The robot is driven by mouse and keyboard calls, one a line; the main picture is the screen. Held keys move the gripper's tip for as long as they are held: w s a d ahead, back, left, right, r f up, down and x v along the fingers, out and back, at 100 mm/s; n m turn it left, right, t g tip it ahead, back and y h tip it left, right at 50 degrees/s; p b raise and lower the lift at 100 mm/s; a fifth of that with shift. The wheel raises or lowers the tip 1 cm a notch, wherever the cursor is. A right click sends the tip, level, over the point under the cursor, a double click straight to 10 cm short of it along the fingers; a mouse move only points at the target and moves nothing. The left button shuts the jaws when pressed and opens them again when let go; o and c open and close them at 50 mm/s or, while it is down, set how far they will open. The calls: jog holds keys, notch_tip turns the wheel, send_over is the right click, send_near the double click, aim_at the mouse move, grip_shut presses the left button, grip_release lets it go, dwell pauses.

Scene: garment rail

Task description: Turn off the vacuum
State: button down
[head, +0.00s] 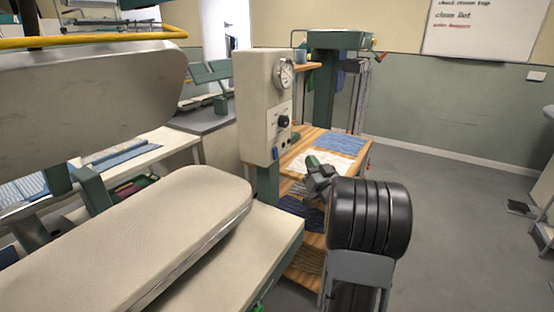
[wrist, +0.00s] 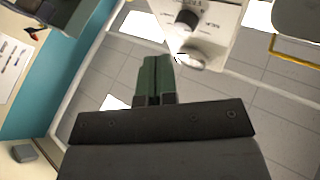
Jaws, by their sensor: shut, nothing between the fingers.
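A cream control box (head: 258,105) stands on a green post beside the padded press. It has a round gauge (head: 286,74), a black knob (head: 283,121) and small dark and blue controls (head: 276,157) near its lower edge. I cannot tell which control is the vacuum's. My gripper (head: 312,160) is shut and empty, with green fingers, just right of the box's lower part. In the wrist view, my gripper's fingers (wrist: 152,62) lie together, below and left of the box (wrist: 218,18) and its black knob (wrist: 187,18), apart from them.
The cream padded press board (head: 180,220) and upper press head (head: 90,100) fill the left. A wooden table (head: 360,150) with folded blue and white cloths stands behind my gripper.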

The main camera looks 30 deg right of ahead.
aim_at(276, 153)
jog(key=shift+w+a, duration=0.1)
jog(key=w+a+f, duration=0.1)
jog(key=w+a, duration=0.3)
jog(key=w, duration=0.3)
jog(key=shift+w, duration=0.25)
jog(key=shift+w+a+f+b, duration=0.1)
jog(key=shift+w+f+b, duration=0.1)
jog(key=shift+b, duration=0.4)
dwell(1.8)
jog(key=shift+w+a, duration=0.1)
jog(key=shift+w, duration=0.1)
jog(key=shift+w+a+b, duration=0.15)
jog(key=shift+w+b, duration=0.1)
jog(key=shift+b, duration=0.2)
dwell(0.6)
jog(key=shift+s, duration=0.1)
jog(key=shift+s+d+r+b, duration=0.1)
jog(key=shift+s+d+b, duration=0.3)
jog(key=shift+s, duration=0.15)
dwell(0.3)
